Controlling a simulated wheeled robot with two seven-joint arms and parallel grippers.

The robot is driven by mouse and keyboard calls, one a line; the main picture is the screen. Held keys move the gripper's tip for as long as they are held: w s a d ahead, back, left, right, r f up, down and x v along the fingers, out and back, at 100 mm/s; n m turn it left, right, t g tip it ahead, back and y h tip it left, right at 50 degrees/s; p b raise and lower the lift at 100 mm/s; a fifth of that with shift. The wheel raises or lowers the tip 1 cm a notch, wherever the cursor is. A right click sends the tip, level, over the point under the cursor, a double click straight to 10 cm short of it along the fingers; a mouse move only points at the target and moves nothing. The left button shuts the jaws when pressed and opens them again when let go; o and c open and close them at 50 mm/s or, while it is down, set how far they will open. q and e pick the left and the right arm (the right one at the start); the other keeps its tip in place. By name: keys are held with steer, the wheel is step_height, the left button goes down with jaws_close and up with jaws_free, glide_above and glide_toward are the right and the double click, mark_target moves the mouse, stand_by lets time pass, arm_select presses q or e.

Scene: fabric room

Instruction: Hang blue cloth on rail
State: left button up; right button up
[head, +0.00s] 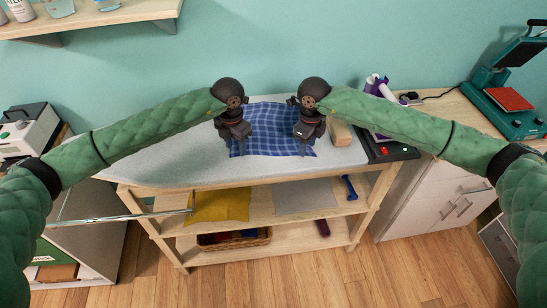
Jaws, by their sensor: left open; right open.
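The blue checked cloth (272,130) lies spread on the pale grey padded top of a wooden table, with a few wrinkles. My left gripper (240,148) is open and points down over the cloth's left edge. My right gripper (305,146) is open and points down over its right edge. Whether the fingertips touch the cloth cannot be told. A thin shiny bar (125,217) juts out at the lower left, in front of the table; it may be the rail.
The table's padded top (170,165) is clear on the left. A wooden block (340,133), a purple-and-white bottle (375,86) and a dark control panel (388,150) stand right of the cloth. A yellow cloth (220,205) lies on the shelf below. A teal press (505,85) is far right.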

arm_select(q)
steer(key=shift+f, duration=0.15)
arm_select(e)
steer(key=shift+f, duration=0.2)
arm_select(q)
steer(key=shift+c, duration=0.6)
arm_select(e)
steer(key=shift+r, duration=0.1)
steer(key=shift+c, duration=0.6)
arm_select(q)
jaws_close()
arm_select(e)
jaws_close()
arm_select(q)
steer(key=shift+r, duration=0.2)
arm_select(e)
steer(key=shift+r, duration=0.15)
